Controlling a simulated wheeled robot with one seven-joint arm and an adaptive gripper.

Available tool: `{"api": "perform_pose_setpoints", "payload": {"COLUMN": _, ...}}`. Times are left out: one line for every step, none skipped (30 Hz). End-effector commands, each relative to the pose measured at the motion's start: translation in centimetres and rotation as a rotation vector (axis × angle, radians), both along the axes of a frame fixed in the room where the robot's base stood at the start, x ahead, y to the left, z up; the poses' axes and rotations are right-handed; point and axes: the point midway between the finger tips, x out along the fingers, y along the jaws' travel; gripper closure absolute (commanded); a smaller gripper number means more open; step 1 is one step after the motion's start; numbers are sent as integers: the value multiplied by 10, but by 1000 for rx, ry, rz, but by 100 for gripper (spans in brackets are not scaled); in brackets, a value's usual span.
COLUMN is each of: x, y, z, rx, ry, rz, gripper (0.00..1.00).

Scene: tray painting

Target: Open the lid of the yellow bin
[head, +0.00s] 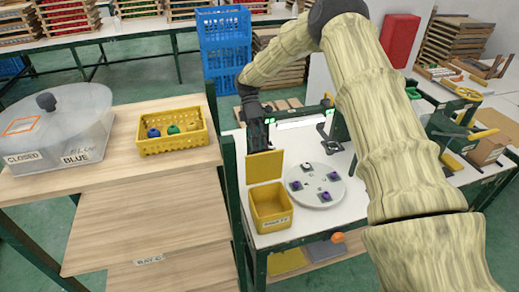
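The yellow bin (270,222) stands on the white table, left of a round grey plate, with a small label on its front. Its inside shows from above. A flat yellow lid panel (264,166) stands raised at the bin's back edge. My gripper (258,146) is dark and points down right at the top edge of the lid. Its fingertips are small and partly hidden by the lid, so I cannot tell whether it touches or grips the lid.
A round plate (329,195) with several small purple and dark parts lies right of the bin. A wooden shelf at left holds a yellow crate (160,144) of knobs and a clear-domed container (80,115). Blue crates (224,30) stand behind.

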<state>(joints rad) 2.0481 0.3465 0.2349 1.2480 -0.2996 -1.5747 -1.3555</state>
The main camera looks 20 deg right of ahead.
Motion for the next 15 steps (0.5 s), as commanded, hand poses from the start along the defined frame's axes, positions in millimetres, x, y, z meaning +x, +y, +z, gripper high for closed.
{"api": "perform_pose_setpoints", "payload": {"x": 8, "y": -1, "z": 8, "rx": -1, "ry": -5, "rz": 0, "gripper": 68}}
{"api": "perform_pose_setpoints", "payload": {"x": 11, "y": -1, "z": 13, "rx": -1, "ry": -5, "rz": 0, "gripper": 68}}
{"api": "perform_pose_setpoints", "payload": {"x": 16, "y": -2, "z": 19, "rx": -1, "ry": -5, "rz": 0, "gripper": 68}}
{"api": "perform_pose_setpoints", "payload": {"x": 20, "y": -2, "z": 24, "rx": -1, "ry": -6, "rz": 0, "gripper": 68}}
{"api": "perform_pose_setpoints", "payload": {"x": 24, "y": -3, "z": 28, "rx": -2, "ry": -5, "rz": 1, "gripper": 68}}
{"api": "perform_pose_setpoints", "payload": {"x": 29, "y": -4, "z": 34, "rx": -2, "ry": -6, "rz": 1, "gripper": 68}}
{"api": "perform_pose_setpoints", "payload": {"x": 32, "y": -4, "z": 39, "rx": -2, "ry": -5, "rz": 1, "gripper": 68}}
{"api": "perform_pose_setpoints", "payload": {"x": 36, "y": -5, "z": 43, "rx": -2, "ry": -6, "rz": 1, "gripper": 68}}
{"api": "perform_pose_setpoints", "payload": {"x": 40, "y": -5, "z": 48, "rx": -2, "ry": -6, "rz": 1, "gripper": 68}}
{"api": "perform_pose_setpoints", "payload": {"x": 43, "y": -6, "z": 51, "rx": -2, "ry": -5, "rz": 1, "gripper": 68}}
{"api": "perform_pose_setpoints", "payload": {"x": 45, "y": -6, "z": 55, "rx": -2, "ry": -5, "rz": 1, "gripper": 68}}
{"api": "perform_pose_setpoints", "payload": {"x": 49, "y": -7, "z": 59, "rx": -1, "ry": -5, "rz": 1, "gripper": 68}}
{"api": "perform_pose_setpoints", "payload": {"x": 51, "y": -7, "z": 61, "rx": -1, "ry": -4, "rz": 1, "gripper": 68}}
{"api": "perform_pose_setpoints", "payload": {"x": 53, "y": -7, "z": 63, "rx": -1, "ry": -4, "rz": 1, "gripper": 68}}
{"api": "perform_pose_setpoints", "payload": {"x": 55, "y": -8, "z": 66, "rx": 0, "ry": -5, "rz": 1, "gripper": 68}}
